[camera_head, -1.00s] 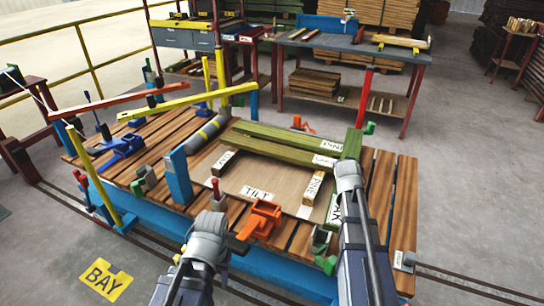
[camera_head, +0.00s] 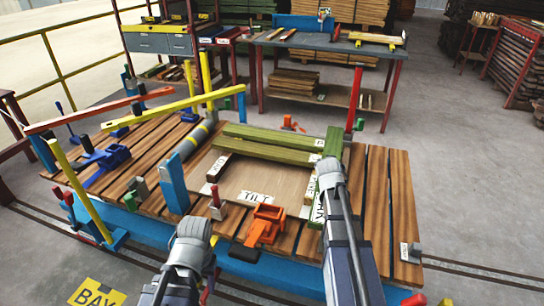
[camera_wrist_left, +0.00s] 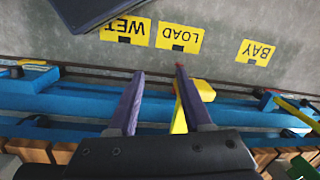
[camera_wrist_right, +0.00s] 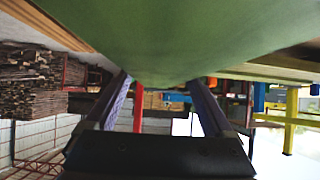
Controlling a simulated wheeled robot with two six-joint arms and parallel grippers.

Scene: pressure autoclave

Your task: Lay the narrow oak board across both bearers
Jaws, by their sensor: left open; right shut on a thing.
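The green board with the OAK label (camera_head: 318,208) runs front to back at the right of the frame on the slatted table. My right gripper (camera_wrist_right: 160,80) is shut on it; its green face fills the top of the right wrist view, and my right arm hides part of it in the head view. The bearers seem to be the dark short block (camera_head: 219,167) at left and the pale PINE block (camera_head: 311,190), partly covered, at right. Two green boards (camera_head: 262,151) lie crosswise behind. My left gripper (camera_head: 192,238) is open and empty near the table's front edge, fingers (camera_wrist_left: 160,80) apart.
An orange clamp (camera_head: 266,222) and a TILT label (camera_head: 257,197) lie in front. A blue post (camera_head: 173,182) and yellow and red bars stand at left. A workbench (camera_head: 335,50) is behind.

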